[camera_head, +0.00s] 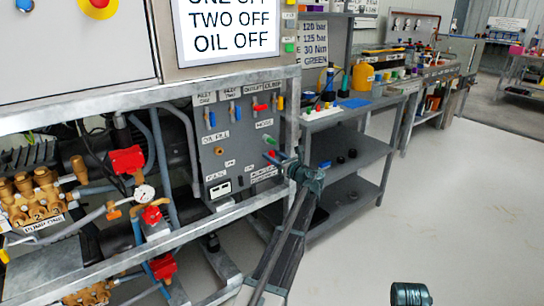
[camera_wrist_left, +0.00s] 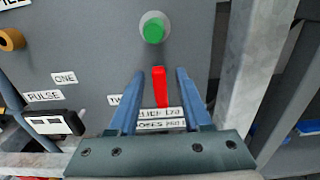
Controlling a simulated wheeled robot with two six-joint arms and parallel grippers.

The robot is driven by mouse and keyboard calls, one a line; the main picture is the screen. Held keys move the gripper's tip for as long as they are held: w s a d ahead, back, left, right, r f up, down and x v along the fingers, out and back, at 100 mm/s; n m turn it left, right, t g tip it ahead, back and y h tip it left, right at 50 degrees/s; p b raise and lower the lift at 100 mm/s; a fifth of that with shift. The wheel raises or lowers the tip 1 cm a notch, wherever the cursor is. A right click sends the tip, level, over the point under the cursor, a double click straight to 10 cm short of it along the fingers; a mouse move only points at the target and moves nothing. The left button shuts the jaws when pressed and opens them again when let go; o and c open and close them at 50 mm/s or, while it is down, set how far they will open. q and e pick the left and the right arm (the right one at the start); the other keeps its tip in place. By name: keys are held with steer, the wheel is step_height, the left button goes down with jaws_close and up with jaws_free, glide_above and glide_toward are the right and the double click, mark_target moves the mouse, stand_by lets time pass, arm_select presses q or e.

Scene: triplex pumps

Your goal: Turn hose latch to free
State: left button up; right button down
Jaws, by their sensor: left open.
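A red lever (camera_wrist_left: 160,87), which looks like the hose latch, stands upright on the grey panel, just below a green round knob (camera_wrist_left: 153,30). In the head view the red lever (camera_head: 271,154) is small, at the panel's lower right. My left gripper (camera_head: 280,158) reaches the panel there. In the left wrist view my left gripper (camera_wrist_left: 160,76) is open, with one blue finger on each side of the lever. I see gaps on both sides and cannot tell whether it touches. Labels below the lever are partly covered by the gripper.
A grey frame post (camera_head: 292,120) stands close to the right of the panel. Pumps with brass heads (camera_head: 35,195) and red valves lie left behind frame rails. Shelved benches (camera_head: 345,110) stand at the right. The floor (camera_head: 440,200) right of them is clear.

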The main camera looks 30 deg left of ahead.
arm_select(q)
steer(key=shift+w+a, duration=0.1)
steer(key=shift+a, duration=0.25)
jaws_close()
